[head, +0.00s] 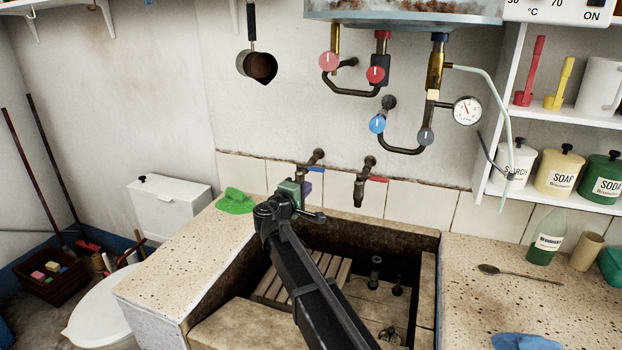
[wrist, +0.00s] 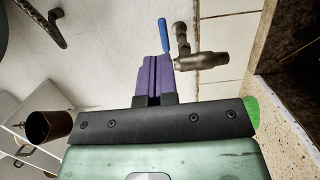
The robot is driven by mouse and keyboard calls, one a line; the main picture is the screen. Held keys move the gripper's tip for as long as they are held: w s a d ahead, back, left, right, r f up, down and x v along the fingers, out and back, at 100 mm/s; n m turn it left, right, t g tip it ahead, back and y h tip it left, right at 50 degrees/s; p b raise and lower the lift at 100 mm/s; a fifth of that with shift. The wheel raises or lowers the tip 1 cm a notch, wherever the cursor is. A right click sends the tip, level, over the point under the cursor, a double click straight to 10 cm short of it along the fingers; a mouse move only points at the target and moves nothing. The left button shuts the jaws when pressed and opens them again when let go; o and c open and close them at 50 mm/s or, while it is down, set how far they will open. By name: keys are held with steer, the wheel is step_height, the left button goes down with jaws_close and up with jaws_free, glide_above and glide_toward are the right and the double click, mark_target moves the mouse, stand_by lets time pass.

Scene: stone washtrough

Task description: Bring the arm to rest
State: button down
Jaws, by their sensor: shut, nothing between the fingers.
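My arm reaches over the stone washtrough (head: 200,318) toward the back wall. My gripper (head: 307,188) has a green body and purple fingers and is in front of the tiles, beside the blue-handled tap (head: 317,158). In the wrist view the purple fingers of my gripper (wrist: 152,68) are shut together with nothing between them. The blue-handled tap (wrist: 190,52) appears just beyond and to the right of the fingertips. I cannot tell whether they touch. The arm hides part of the basin.
A red-handled tap (head: 367,178) is right of my gripper. A green cloth (head: 236,201) lies on the left ledge. Pipes with valves and a gauge (head: 467,110) hang above. A spoon (head: 517,273) and green bottle (head: 547,238) are on the right counter. A ladle (head: 260,66) hangs on the wall.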

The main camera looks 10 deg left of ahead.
steer(key=s+d+f+m+g+y, duration=0.1)
steer(key=s+d+f+m+g, duration=0.3)
steer(key=s+d+f+g, duration=0.45)
steer(key=s+d+f+m+g, duration=0.35)
steer(key=s+d, duration=0.25)
steer(key=s, duration=0.5)
steer(key=s+d+f+m+g+y+p, duration=0.2)
steer(key=s+d+m+y, duration=0.4)
steer(key=s+d, duration=0.8)
steer(key=d+f+g, duration=0.1)
steer(key=g, duration=0.1)
steer(key=shift+s+d+g, duration=0.3)
steer(key=shift+s+d, duration=0.05)
steer(key=shift+d, duration=0.05)
